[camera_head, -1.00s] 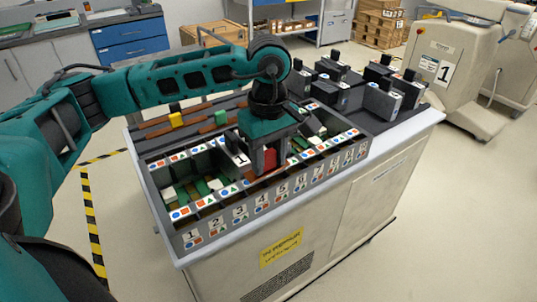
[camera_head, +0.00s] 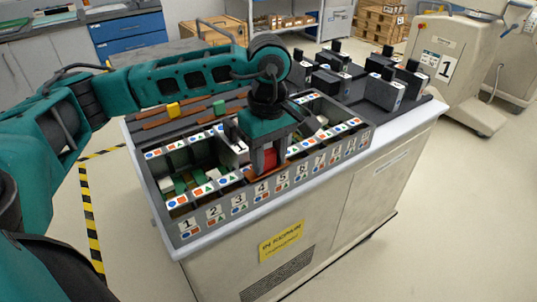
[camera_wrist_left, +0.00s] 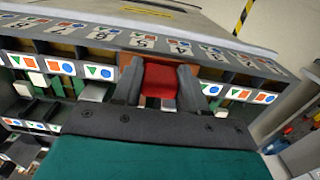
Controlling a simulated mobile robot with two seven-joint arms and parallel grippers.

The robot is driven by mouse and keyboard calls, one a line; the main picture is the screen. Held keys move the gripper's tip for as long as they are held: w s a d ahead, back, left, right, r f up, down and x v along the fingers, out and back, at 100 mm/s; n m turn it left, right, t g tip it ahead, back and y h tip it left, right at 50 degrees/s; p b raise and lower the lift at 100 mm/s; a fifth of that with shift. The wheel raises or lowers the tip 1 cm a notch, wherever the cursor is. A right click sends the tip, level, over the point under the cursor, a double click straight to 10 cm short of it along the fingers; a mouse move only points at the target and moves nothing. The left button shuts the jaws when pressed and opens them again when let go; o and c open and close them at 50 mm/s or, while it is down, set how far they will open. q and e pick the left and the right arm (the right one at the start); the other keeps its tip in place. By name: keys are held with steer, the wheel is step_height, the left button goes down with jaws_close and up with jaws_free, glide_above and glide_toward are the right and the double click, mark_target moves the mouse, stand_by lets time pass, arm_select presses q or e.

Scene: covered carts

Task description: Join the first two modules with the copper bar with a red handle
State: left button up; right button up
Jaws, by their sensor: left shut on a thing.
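My left gripper (camera_head: 268,160) is shut on the red handle (camera_head: 270,158) of a copper bar (camera_head: 262,173). It holds the bar over the front rail of the rack, near the slots numbered 4 and 5. The red handle (camera_wrist_left: 160,80) sits between the two fingers in the left wrist view, with some copper (camera_wrist_left: 125,62) beside it. Whether the bar touches the rail is unclear. A dark block with a light face (camera_head: 234,153) stands in the rack left of the gripper. Several black modules (camera_head: 382,92) stand on the cart top at right. My right gripper is out of view.
The open rack (camera_head: 152,195) has numbered slots and rails marked with coloured shapes. Bars with a yellow handle (camera_head: 173,110) and a green handle (camera_head: 219,107) lie behind it. A yellow sign (camera_head: 281,241) is on the cart front.

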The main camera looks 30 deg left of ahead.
arm_select(q)
steer(key=shift+f, duration=0.1)
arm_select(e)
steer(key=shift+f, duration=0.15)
arm_select(q)
steer(key=o, duration=1.2)
steer(key=shift+c, duration=0.2)
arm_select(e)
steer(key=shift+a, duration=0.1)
arm_select(q)
step_height(320, 180, up, 13)
steer(key=p, duration=0.1)
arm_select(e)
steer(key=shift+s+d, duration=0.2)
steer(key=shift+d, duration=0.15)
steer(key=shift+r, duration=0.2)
